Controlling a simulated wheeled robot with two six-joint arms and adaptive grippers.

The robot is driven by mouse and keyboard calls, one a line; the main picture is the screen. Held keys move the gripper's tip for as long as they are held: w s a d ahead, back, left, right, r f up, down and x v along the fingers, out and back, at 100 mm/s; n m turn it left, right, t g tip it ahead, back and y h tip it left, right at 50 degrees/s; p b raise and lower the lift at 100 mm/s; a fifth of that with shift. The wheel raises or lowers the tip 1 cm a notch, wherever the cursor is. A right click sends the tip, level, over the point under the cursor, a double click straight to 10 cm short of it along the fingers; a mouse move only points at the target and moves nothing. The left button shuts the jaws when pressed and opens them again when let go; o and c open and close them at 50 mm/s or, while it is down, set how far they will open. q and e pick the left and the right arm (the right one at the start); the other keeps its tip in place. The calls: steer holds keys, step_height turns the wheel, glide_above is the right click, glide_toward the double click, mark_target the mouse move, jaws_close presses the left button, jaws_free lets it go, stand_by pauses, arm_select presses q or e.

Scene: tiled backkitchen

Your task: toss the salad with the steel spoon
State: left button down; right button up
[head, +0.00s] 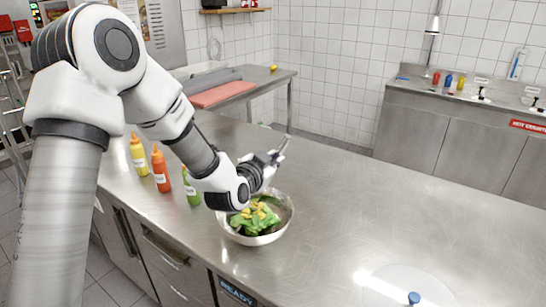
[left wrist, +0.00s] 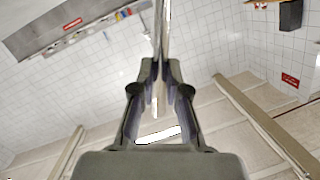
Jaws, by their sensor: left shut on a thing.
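A steel bowl (head: 284,222) stands on the steel counter, holding a salad (head: 256,217) of green leaves and yellow pieces. My left gripper (head: 272,160) is above the far side of the bowl, pointing up and to the right. It is shut on the steel spoon (head: 284,144), whose thin shiny end sticks up past the fingers. In the left wrist view, the fingers (left wrist: 161,85) close on the narrow metal spoon (left wrist: 161,30), which runs to the top edge. My right gripper is not in view.
Yellow (head: 139,156), orange (head: 160,170) and green (head: 191,188) bottles stand left of the bowl, close to my left arm. A clear round lid (head: 400,290) with a blue knob lies at the front right. The counter (head: 350,205) right of the bowl is clear.

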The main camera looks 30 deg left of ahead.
arm_select(q)
step_height(320, 180, down, 8)
steer(key=b, duration=0.6)
steer(key=shift+s+f, duration=0.15)
steer(key=shift+f, duration=0.05)
